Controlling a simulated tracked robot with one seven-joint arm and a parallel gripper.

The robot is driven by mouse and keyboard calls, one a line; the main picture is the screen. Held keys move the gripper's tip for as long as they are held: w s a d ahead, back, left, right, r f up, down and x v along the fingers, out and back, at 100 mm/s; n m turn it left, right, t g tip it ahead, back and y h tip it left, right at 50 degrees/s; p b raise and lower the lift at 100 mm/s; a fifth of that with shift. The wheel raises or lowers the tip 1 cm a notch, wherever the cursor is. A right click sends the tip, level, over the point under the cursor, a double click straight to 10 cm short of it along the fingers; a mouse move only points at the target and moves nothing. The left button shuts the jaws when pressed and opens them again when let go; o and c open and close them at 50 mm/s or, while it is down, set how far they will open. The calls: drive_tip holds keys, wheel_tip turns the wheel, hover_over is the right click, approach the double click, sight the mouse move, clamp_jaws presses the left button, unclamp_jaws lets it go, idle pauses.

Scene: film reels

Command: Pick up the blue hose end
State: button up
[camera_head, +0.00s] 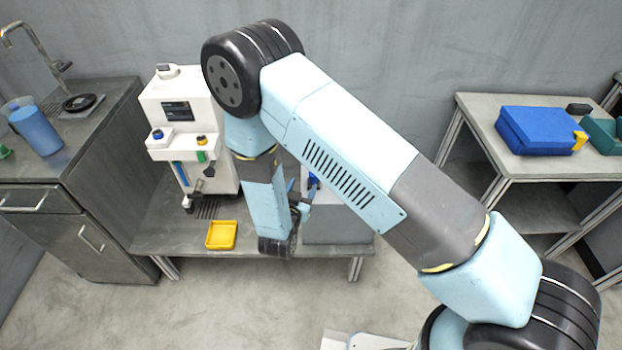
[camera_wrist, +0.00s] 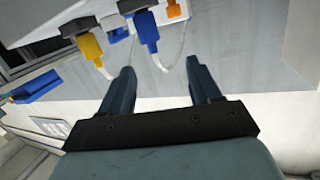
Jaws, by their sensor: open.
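In the wrist view, the blue hose end (camera_wrist: 147,28) is a blue plug on a pale panel, with a thin clear hose looping below it. A yellow plug (camera_wrist: 89,47) is to its left and an orange plug (camera_wrist: 173,8) to its upper right. My gripper (camera_wrist: 160,70) is open and empty; its two dark blue fingers point toward the panel, and the blue plug lies beyond the fingertips, apart from them. In the head view my arm hides much of this spot; a bit of blue (camera_head: 313,180) shows beside my gripper (camera_head: 303,202).
A white machine (camera_head: 181,105) and a yellow tray (camera_head: 232,224) stand on the low bench, left of my arm. A sink counter (camera_head: 98,125) is at the far left. A table (camera_head: 478,108) with a blue case (camera_head: 535,130) is at the right. Open floor lies in front.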

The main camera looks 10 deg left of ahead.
drive_tip(key=n+t, duration=0.1)
drive_tip(key=t, duration=0.1)
approach(312, 179)
drive_tip(key=w, duration=0.4)
drive_tip(key=w+r, duration=0.1)
drive_tip(key=w, duration=0.1)
drive_tip(key=shift+w+d+f, duration=0.15)
drive_tip(key=shift+w, duration=1.15)
drive_tip(key=shift+w+d+f, duration=0.1)
drive_tip(key=shift+w+f, duration=0.05)
drive_tip(key=shift+w, duration=1.15)
drive_tip(key=shift+c, duration=0.3)
drive_tip(key=c, duration=1)
drive_tip(key=shift+r, duration=0.1)
